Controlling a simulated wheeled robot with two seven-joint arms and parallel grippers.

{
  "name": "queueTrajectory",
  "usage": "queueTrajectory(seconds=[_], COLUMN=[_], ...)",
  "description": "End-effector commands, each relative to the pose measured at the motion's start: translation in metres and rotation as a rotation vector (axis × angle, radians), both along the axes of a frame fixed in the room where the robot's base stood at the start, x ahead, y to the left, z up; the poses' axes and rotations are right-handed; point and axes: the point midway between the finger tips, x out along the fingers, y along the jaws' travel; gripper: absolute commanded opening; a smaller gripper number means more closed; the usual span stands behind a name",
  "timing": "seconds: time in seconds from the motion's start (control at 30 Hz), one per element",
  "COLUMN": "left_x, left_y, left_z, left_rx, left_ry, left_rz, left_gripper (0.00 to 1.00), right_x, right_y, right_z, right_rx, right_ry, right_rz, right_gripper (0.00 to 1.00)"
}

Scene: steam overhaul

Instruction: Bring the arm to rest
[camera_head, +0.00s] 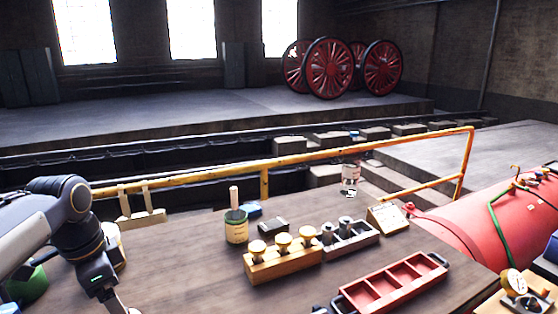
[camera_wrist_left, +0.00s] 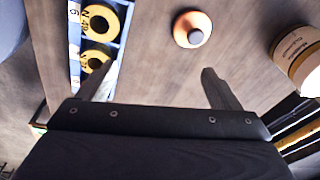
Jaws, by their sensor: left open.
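My left arm (camera_head: 75,225) comes in from the left in the head view and bends down over the left end of the workbench (camera_head: 190,275). Its hand is cut off by the bottom edge there. In the left wrist view my left gripper (camera_wrist_left: 156,82) is open, with its two fingers apart and nothing between them. Beyond the fingers lie a blue tray with yellow rings (camera_wrist_left: 97,22), a round copper-coloured piece with a grey top (camera_wrist_left: 192,30) and a labelled jar (camera_wrist_left: 298,58). My right gripper is not in view.
A green tin with a brush (camera_head: 236,230), a wooden block with brass-topped pieces (camera_head: 282,262), a grey holder (camera_head: 350,240) and a red compartment tray (camera_head: 392,284) stand on the bench. A yellow rail (camera_head: 300,158) runs behind. A red boiler (camera_head: 475,230) is at right.

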Motion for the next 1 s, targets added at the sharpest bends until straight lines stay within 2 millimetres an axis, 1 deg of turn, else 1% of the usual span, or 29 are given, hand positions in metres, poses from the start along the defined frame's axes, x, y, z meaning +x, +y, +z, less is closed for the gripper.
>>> queueTrajectory(seconds=[0.03, 0.07, 0.1, 0.17, 0.2, 0.3, 0.4, 0.5, 0.6, 0.7, 1.0], left_x=[-0.02, -0.029, -0.042, -0.062, -0.074, -0.104, -0.128, -0.144, -0.153, -0.156, -0.157], left_y=[-0.012, -0.019, -0.029, -0.044, -0.053, -0.077, -0.097, -0.111, -0.12, -0.124, -0.124], left_z=[0.007, 0.007, 0.005, 0.001, -0.003, -0.016, -0.031, -0.044, -0.053, -0.057, -0.058], left_rx=[-0.029, -0.051, -0.084, -0.14, -0.18, -0.289, -0.393, -0.475, -0.527, -0.549, -0.549], left_ry=[-0.033, -0.051, -0.072, -0.102, -0.12, -0.15, -0.165, -0.165, -0.162, -0.161, -0.158], left_rz=[0.072, 0.12, 0.188, 0.287, 0.358, 0.527, 0.674, 0.784, 0.854, 0.883, 0.886], left_gripper=[0.86, 0.86, 0.86, 0.86, 0.86, 0.86, 0.86, 0.86, 0.86, 0.86, 0.86], right_x=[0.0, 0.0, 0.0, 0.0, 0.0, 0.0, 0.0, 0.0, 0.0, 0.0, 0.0], right_y=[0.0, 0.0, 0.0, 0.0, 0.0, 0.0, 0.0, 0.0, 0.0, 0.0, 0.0], right_z=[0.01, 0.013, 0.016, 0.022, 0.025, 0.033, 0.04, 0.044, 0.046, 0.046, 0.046], right_rx=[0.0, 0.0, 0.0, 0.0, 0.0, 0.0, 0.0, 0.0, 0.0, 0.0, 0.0], right_ry=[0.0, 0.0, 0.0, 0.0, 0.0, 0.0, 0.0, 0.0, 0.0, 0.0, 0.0], right_rz=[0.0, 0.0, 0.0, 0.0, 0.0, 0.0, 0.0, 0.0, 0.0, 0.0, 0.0], right_gripper=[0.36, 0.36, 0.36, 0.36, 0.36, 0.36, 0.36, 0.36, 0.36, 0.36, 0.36])
